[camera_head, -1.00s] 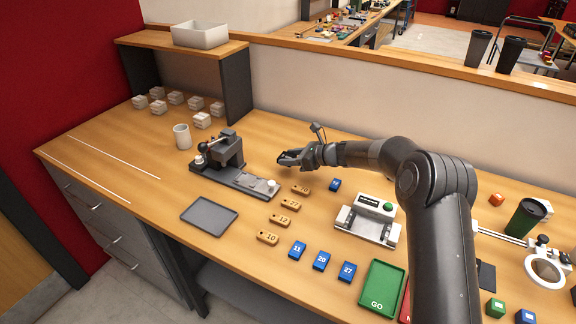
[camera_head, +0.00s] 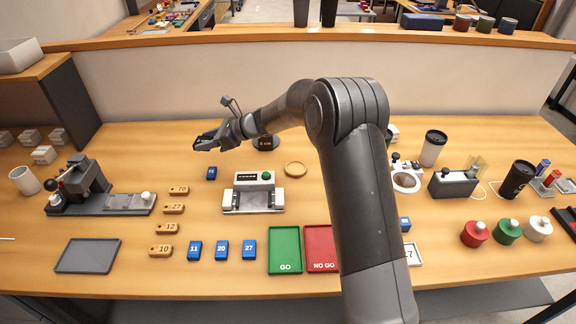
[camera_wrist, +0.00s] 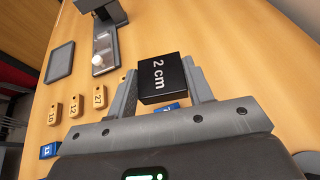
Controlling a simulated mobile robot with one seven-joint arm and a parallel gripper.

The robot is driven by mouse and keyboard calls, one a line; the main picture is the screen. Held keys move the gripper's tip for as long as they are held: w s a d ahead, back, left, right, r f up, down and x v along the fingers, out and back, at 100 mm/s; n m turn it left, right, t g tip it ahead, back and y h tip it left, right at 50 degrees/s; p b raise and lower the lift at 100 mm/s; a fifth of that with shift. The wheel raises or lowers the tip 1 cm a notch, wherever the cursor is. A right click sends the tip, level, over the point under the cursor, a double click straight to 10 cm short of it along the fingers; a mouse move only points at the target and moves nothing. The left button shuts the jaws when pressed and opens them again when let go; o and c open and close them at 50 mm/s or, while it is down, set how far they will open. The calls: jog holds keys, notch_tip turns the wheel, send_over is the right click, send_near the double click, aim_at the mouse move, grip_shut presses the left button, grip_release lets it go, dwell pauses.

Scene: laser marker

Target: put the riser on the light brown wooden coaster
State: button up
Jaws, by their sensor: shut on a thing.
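The riser (camera_wrist: 165,78) is a black block marked "2 cm" in the wrist view. My gripper (camera_wrist: 166,88) is shut on it, with one finger on each side. In the head view my gripper (camera_head: 207,141) is above the back left of the table, and the riser is hard to make out there. The light brown wooden coaster (camera_head: 295,169) is a small round disc lying flat on the table, to the right of my gripper and behind the green-buttoned device. Nothing lies on it. The coaster does not show in the wrist view.
A small blue block (camera_head: 211,173) lies below my gripper in the picture. The grey device with a green button (camera_head: 253,193) stands in front of the coaster. Numbered wooden tags (camera_head: 167,228) lie left.

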jog(key=s+d+r+m+t+h, duration=0.1)
jog(key=s+d+m+t+h, duration=0.2)
jog(key=d, duration=1)
jog(key=s+d+m+t+h, duration=0.15)
jog(key=d+m+t, duration=0.3)
jog(key=d, duration=0.75)
jog(key=s+d+r+m+t+h, duration=0.1)
jog(key=s+d+m+t+h, duration=0.2)
jog(key=d, duration=1)
jog(key=m, duration=0.1)
send_over(298, 170)
notch_tip(298, 170, down, 7)
jog(key=shift+s+f, duration=0.1)
jog(key=shift+h, duration=0.35)
jog(key=shift+f, duration=2)
jog(key=o, duration=1.1)
jog(key=shift+f, duration=0.15)
jog(key=shift+c, duration=0.2)
